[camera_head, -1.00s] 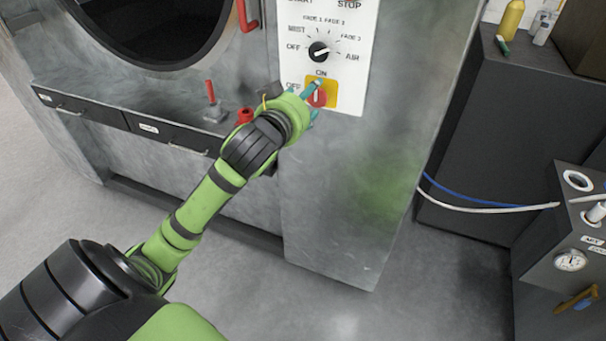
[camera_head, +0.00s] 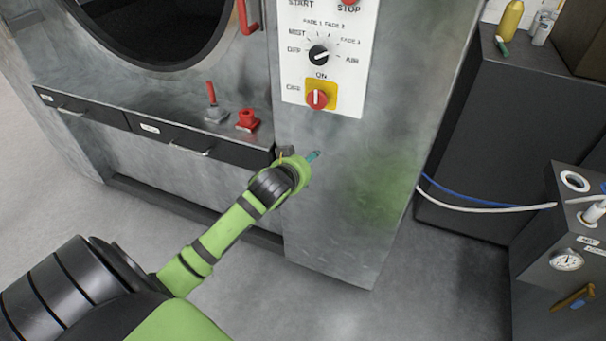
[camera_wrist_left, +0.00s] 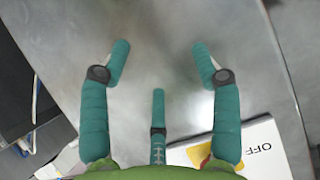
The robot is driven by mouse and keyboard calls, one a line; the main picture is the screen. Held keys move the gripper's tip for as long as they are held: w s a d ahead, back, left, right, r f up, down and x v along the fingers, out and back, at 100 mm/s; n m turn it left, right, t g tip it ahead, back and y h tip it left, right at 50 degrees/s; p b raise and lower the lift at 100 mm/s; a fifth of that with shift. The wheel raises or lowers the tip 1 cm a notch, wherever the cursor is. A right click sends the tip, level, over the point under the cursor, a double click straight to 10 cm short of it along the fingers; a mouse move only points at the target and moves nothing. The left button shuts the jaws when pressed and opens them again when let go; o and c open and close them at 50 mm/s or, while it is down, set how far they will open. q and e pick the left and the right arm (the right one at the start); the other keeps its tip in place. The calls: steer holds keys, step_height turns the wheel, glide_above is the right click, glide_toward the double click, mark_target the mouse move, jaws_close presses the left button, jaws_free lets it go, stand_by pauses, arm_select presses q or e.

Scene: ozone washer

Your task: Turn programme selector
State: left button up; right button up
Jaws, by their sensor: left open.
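The programme selector (camera_head: 318,55) is a round black knob with a white mark on the white control panel (camera_head: 348,75). Labels OFF, MIST, several FADE positions and AIR surround it. Below it is a red rotary switch (camera_head: 317,99) on a yellow plate, marked ON and OFF. My left gripper (camera_head: 313,156) is below the panel, in front of the bare metal cabinet face, clear of both knobs. In the left wrist view its teal fingers (camera_wrist_left: 160,62) are spread and empty. A panel corner with OFF shows there, partly behind a finger; the selector does not. My right gripper is not in view.
A ledge left of the panel carries a red-handled lever (camera_head: 211,95) and a red fitting (camera_head: 248,120). A red handle (camera_head: 247,17) is above. A dark cabinet (camera_head: 490,130) and a gauge box (camera_head: 566,240) with hoses stand at the right.

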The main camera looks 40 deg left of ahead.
arm_select(q)
steer(key=shift+s+f+g, duration=0.15)
steer(key=shift+f+g, duration=0.05)
steer(key=shift+f, duration=0.75)
steer(key=shift+s+f+g, duration=0.15)
steer(key=shift+f+g, duration=0.05)
steer(key=shift+f, duration=0.75)
